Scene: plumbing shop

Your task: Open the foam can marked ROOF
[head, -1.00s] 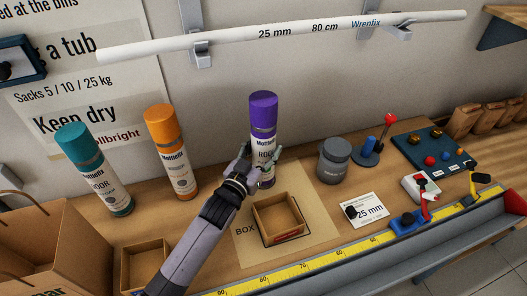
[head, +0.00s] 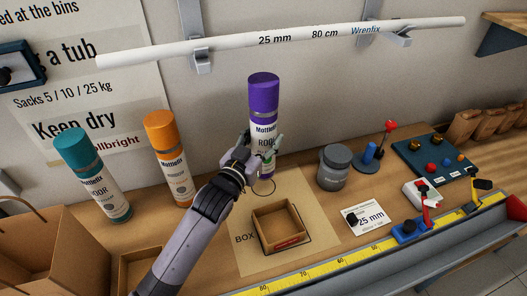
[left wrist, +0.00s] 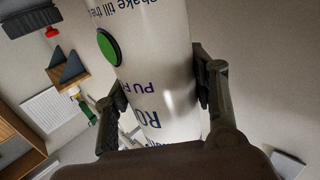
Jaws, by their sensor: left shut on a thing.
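The foam can with the purple cap (head: 263,95) has a white body with "Mottlefix" and a partly covered word beginning "ROO". My left gripper (head: 261,150) is shut on its lower body and holds it upright, apparently just above the bench. In the left wrist view the can's white body (left wrist: 160,60) stands between the two fingers (left wrist: 165,95), with a green dot and part of "RO" and "PU F" showing. The cap is out of that view. My right gripper is in neither view.
A teal-capped can (head: 92,172) and an orange-capped can (head: 167,158) stand to the left. An open wooden box (head: 303,235) sits on a mat marked BOX (head: 310,204). A grey jar (head: 333,167) stands right of the held can. A white pipe (head: 230,44) hangs on the wall above.

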